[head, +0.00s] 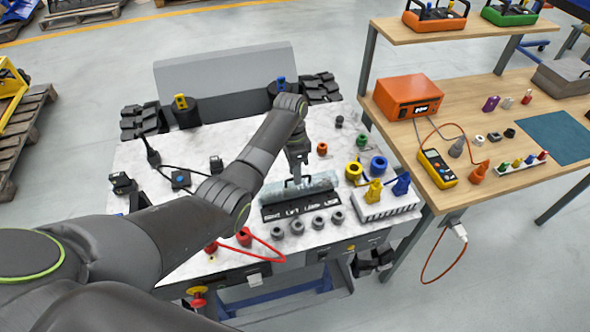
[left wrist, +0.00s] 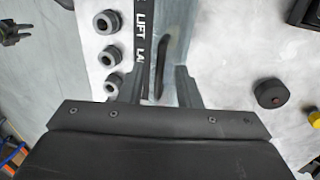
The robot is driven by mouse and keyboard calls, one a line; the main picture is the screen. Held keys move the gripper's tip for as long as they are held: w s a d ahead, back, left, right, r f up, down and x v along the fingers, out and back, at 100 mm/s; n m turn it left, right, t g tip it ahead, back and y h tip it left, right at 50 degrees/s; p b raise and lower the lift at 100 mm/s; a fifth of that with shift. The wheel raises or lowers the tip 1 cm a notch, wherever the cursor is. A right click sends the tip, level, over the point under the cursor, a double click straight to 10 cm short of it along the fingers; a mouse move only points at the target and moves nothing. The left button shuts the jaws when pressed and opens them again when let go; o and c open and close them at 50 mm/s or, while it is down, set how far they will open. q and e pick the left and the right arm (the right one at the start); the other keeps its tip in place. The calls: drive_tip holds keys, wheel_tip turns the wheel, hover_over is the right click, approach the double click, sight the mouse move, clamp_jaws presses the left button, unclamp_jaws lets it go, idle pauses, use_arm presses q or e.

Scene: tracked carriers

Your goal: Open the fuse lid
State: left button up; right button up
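The fuse lid (head: 318,183) is a long grey cover with a dark bar handle, lying on the white marbled top of the carrier. It looks shut, behind a dark label strip (head: 300,207) with white lettering. My left gripper (head: 296,178) points down over the lid at its handle. In the left wrist view, the lid (left wrist: 178,35) runs up the picture, and its dark handle (left wrist: 160,62) lies between the fingertips of my left gripper (left wrist: 159,88). The fingers are apart, with gaps beside the handle. My right gripper does not show clearly in either view.
Several grey round sockets (head: 297,227) line the front of the label strip. A white rack (head: 388,204) with yellow and blue plugs stands right of the lid. Red plugs (head: 244,236) with a cable lie front left. A wooden bench (head: 455,201) stands at right.

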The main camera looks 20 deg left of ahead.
use_arm(q)
clamp_jaws()
